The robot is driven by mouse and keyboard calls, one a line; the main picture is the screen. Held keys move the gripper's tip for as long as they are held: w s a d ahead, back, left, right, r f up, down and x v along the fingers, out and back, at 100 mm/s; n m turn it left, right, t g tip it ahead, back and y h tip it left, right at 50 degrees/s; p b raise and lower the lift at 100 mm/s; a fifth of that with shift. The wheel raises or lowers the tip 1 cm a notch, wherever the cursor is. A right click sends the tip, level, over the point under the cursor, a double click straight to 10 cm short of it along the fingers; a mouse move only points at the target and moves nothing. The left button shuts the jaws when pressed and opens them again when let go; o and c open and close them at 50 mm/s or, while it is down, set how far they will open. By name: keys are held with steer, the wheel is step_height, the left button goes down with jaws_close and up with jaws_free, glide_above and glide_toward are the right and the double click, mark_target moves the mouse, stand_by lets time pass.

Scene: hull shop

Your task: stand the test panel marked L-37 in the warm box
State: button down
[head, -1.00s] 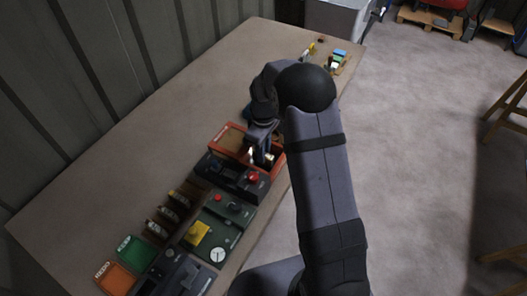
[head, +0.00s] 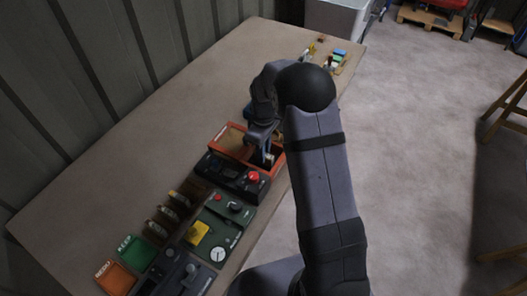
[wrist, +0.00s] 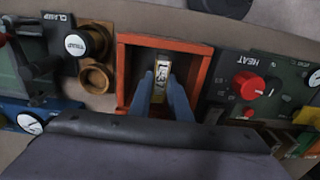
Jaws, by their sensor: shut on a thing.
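My gripper (wrist: 163,100) is shut on a small test panel (wrist: 162,72), held upright between its two blue-grey fingers. The panel has a pale label with dark lettering that seems to read L-37, and a yellow edge. The orange-red warm box (wrist: 204,72) surrounds the panel and fingertips in the wrist view. In the head view, my gripper (head: 263,146) reaches down into the open right part of the warm box (head: 226,141). The panel is hidden there by my fingers and the box wall. I cannot tell whether it touches the box floor.
A black unit with a red knob (head: 253,177) adjoins the box; the wrist view shows HEAT lettering beside the knob (wrist: 248,84). A rack of several panels (head: 170,210), a green KEEP tray (head: 134,249) and an orange REDO tray (head: 116,278) stand nearer. The bench's left side is clear.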

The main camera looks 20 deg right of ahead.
steer(key=shift+f, duration=0.45)
steer(key=c, duration=1.6)
jaws_free()
steer(key=shift+o, duration=0.2)
step_height(320, 180, up, 7)
steer(key=shift+b, duration=1.25)
steer(key=shift+r, duration=0.2)
